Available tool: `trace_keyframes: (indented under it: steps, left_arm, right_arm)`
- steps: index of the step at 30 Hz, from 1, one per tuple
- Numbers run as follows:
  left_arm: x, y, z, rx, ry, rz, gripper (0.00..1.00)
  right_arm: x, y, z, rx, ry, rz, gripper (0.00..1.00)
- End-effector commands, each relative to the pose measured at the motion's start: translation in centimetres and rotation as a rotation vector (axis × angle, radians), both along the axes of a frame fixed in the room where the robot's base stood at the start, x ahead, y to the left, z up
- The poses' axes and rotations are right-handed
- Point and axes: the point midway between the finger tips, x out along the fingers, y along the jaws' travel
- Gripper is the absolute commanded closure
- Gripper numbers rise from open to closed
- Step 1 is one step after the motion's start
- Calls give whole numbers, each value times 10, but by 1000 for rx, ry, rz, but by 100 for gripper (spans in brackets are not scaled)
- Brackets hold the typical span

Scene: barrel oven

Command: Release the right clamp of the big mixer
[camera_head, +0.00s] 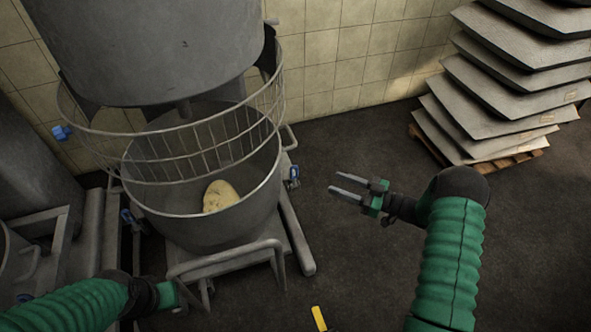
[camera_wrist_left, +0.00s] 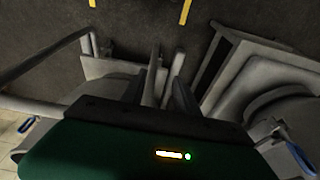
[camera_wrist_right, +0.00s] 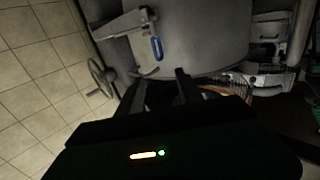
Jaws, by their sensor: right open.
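The big mixer has a grey bowl (camera_head: 215,232) with a lump of dough (camera_head: 220,195) in it, under a wire guard (camera_head: 190,145). The right clamp (camera_head: 294,176), with a blue handle, sits at the right side of the bowl. A blue-handled clamp (camera_wrist_right: 157,48) shows above the fingers in the right wrist view. My right gripper (camera_head: 335,182) is open and empty, to the right of the right clamp and apart from it. My left gripper is low at the left; its fingers (camera_wrist_left: 160,90) are apart in the left wrist view, with metal frame parts behind them.
A metal push handle (camera_head: 235,255) stands at the bowl's front. Another blue-handled clamp (camera_head: 127,216) is at the bowl's left. Stacked grey trays (camera_head: 510,95) rest on a wooden pallet (camera_head: 500,163) at the back right. The dark floor (camera_head: 350,255) between bowl and right arm is clear.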

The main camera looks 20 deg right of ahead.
Motion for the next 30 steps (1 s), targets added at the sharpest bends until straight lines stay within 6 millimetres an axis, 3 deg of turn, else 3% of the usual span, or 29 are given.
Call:
trace_keyframes:
  steps: [12,18,29,30]
  left_arm:
    - [0,0,-40,0,2,0,64]
    - [0,0,-51,0,2,0,64]
    - [0,1,-52,0,1,1,64]
    - [0,1,-52,0,1,1,64]
  right_arm:
    - [74,77,-6,2,1,1,57]
    - [99,104,-3,1,1,-1,57]
    - [106,110,0,2,2,-4,57]
    - [106,110,-1,2,2,-4,61]
